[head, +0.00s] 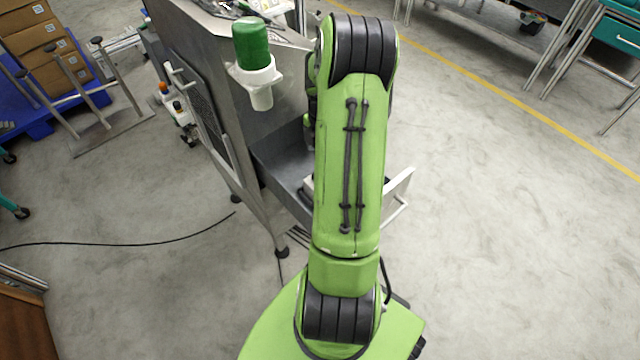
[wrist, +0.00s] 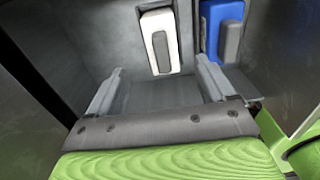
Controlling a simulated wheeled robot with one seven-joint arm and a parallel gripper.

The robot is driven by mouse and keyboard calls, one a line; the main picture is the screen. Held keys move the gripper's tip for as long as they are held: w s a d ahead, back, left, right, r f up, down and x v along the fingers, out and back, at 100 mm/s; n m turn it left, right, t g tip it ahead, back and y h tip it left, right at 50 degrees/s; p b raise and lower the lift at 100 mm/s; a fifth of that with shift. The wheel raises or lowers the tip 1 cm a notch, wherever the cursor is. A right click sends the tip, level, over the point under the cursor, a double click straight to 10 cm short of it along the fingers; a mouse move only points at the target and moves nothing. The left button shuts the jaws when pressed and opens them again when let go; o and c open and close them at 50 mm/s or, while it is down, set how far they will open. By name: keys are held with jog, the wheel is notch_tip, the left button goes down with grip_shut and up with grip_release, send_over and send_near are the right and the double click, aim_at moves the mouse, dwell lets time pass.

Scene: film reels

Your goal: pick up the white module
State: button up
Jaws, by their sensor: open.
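The white module (wrist: 157,22) shows at the top middle of the wrist view, a long white block with a dark inset on its face. It lies against a grey metal surface. My gripper (wrist: 159,64) is open, with one finger to the left and one to the right of the module's lower end as seen. Nothing is held between the fingers. I cannot tell how much depth separates the fingertips from the module. In the head view my green arm hides the gripper, and I cannot make out the module clearly.
A blue module (wrist: 208,14) with a grey part stands right of the white one, close to my right finger. Dark metal walls flank both sides. In the head view, a grey metal machine (head: 200,50) with a tray (head: 275,165) carries a green-topped white fixture (head: 252,55).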

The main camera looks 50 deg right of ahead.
notch_tip(320, 180, down, 4)
jog(key=shift+w+r+b, duration=0.1)
jog(key=shift+b, duration=0.35)
jog(key=f+b, duration=0.1)
jog(key=f, duration=0.3)
jog(key=f+b, duration=0.1)
jog(key=shift+a+f+b, duration=0.35)
jog(key=shift+f, duration=0.05)
jog(key=shift+r, duration=0.1)
jog(key=shift+c, duration=0.8)
jog(key=c, duration=1.1)
notch_tip(320, 180, up, 10)
jog(key=p, duration=0.4)
